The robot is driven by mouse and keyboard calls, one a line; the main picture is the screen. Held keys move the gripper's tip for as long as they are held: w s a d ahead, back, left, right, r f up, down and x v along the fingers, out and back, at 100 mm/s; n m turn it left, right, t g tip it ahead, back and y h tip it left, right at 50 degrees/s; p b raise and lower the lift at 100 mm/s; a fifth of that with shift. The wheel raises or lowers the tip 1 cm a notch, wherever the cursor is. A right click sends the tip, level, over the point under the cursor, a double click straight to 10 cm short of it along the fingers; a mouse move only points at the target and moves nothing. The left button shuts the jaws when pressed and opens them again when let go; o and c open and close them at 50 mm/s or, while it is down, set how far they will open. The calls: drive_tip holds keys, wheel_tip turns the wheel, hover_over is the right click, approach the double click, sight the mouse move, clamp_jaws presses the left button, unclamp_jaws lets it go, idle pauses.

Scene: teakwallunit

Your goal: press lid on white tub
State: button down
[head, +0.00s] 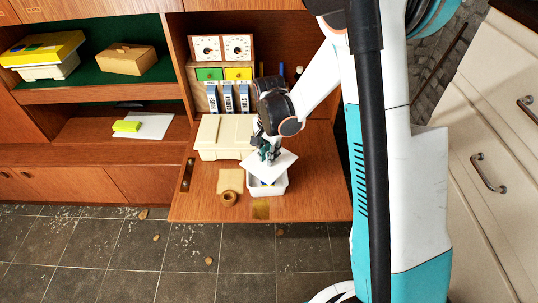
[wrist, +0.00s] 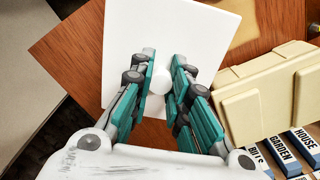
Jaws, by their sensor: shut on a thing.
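The white lid (head: 277,166) is a flat square plate with a round knob; it also fills the upper middle of the wrist view (wrist: 175,35). My gripper (head: 268,153) is shut on the lid's knob, its fingers on both sides of it in the wrist view (wrist: 161,79). The white tub (head: 268,188) stands on the lowered wooden flap, directly below the lid. The lid looks turned relative to the tub and sits at or just above its rim; I cannot tell whether they touch. Something blue and yellow shows inside the tub. In the wrist view the lid hides the tub.
A cream lidded box (head: 224,138) stands behind and left of the tub. A tan pad (head: 230,180) and a small brown ring (head: 229,198) lie to the left. Labelled binders (head: 228,97) stand behind. The flap's (head: 322,190) right side is clear.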

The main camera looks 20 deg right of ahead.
drive_tip(key=m, duration=0.2)
drive_tip(key=w+f+m, duration=0.1)
drive_tip(key=m, duration=0.1)
drive_tip(key=shift+w+f, duration=0.1)
drive_tip(key=m, duration=0.2)
drive_tip(key=w+f+m, duration=0.1)
drive_tip(key=m, duration=0.2)
drive_tip(key=shift+w+f+b, duration=0.1)
drive_tip(key=shift+b, duration=0.25)
drive_tip(key=shift+f+b, duration=2.05)
drive_tip(key=shift+f, duration=1.1)
drive_tip(key=shift+f+b, duration=0.15)
drive_tip(key=shift+b, duration=0.55)
drive_tip(key=c, duration=1)
unclamp_jaws()
drive_tip(key=shift+o, duration=0.2)
